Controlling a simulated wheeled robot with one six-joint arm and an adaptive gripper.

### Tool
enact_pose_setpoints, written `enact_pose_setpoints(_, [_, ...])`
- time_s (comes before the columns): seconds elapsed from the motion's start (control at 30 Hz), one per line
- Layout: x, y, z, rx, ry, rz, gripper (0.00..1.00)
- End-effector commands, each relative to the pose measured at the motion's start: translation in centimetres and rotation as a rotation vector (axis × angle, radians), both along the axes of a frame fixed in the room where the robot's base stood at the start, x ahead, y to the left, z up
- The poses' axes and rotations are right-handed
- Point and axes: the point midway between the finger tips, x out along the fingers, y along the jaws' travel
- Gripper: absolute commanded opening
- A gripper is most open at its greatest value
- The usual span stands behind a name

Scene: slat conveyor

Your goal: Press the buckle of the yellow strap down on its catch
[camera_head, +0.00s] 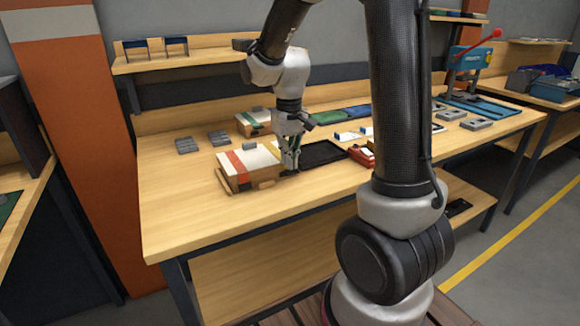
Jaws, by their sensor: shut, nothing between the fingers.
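A cardboard box (240,182) with a pale top stands near the front left of the workbench. An orange-red strap (238,163) crosses it. A yellowish band shows at its right end, beside my gripper, but it is too small to tell whether this is the yellow strap. The buckle and its catch cannot be made out; my gripper may hide them. My gripper (290,166) points down at the right end of the box, with its fingers shut and empty. Whether it touches the box cannot be told.
A second strapped box (252,123) stands behind. A black tray (322,154) lies right of my gripper, with a red device (362,155) beyond it. Grey parts (186,145) lie at the left. The bench's front strip is clear.

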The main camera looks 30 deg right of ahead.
Motion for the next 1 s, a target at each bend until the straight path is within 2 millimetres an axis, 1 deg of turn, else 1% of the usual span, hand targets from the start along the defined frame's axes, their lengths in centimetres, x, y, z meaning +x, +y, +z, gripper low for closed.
enact_pose_setpoints(0.8, [1.6, 0.0, 0.0, 0.000, 0.000, 0.000, 0.00])
enact_pose_setpoints(1.0, [1.7, 0.0, 0.0, 0.000, 0.000, 0.000, 0.00])
